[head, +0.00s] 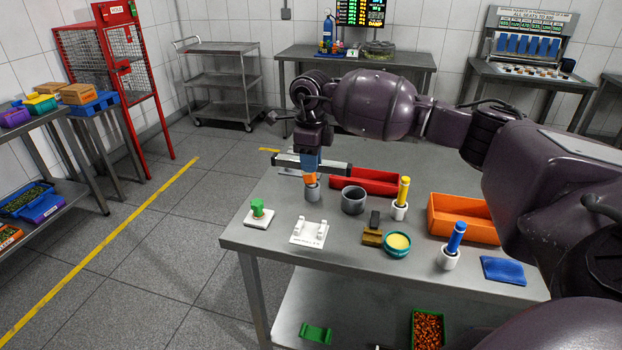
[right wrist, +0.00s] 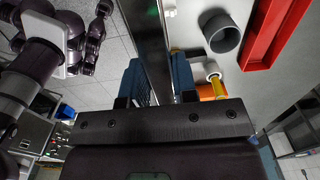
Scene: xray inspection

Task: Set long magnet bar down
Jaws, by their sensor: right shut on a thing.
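My right gripper (head: 311,163) points down above the far left part of the steel table and is shut on the long magnet bar (head: 338,167), a slim silver bar with dark parts. The bar is level and runs left to right across the blue fingers. In the right wrist view, the bar (right wrist: 152,45) stands between the two fingers (right wrist: 158,82). Below the gripper is a grey cup with an orange-handled item (head: 312,190). A white stand with two upright posts (head: 309,234) is empty near the table's front edge. My left gripper does not show clearly in either view.
A red tray (head: 385,188) and a grey round pot (head: 353,200) lie right of the bar. Yellow-handled (head: 402,193) and blue-handled (head: 456,237) tools stand in white holders. An orange bin (head: 436,228) stands at the right. A green-knobbed block (head: 258,213) is at the left edge.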

